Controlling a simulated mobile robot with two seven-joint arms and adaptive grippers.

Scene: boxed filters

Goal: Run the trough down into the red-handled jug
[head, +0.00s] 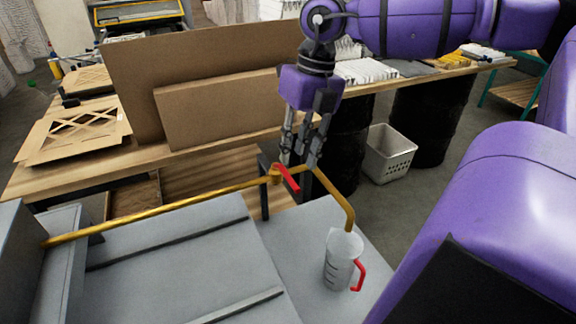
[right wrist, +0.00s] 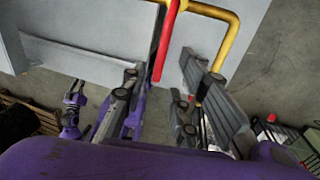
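The red-handled jug (head: 341,262), clear with dark markings, stands upright on a grey surface below the yellow pipe's (head: 338,193) downturned end. Its contents cannot be made out. The grey trough (head: 185,247) lies to the left, with the pipe running along it. A red lever (head: 289,179) sits on the pipe. My right gripper (head: 302,152) is open beside the lever. In the right wrist view the lever (right wrist: 163,45) lies between the spread fingers, with no clear contact. A purple and grey piece (right wrist: 72,108) at the left there may be my left gripper; its state is unclear.
A wooden bench (head: 60,172) with brown boards (head: 215,110) stands behind the trough. Dark drums (head: 420,120) and a pale basket (head: 390,152) stand beyond to the right. Bare floor lies right of the jug.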

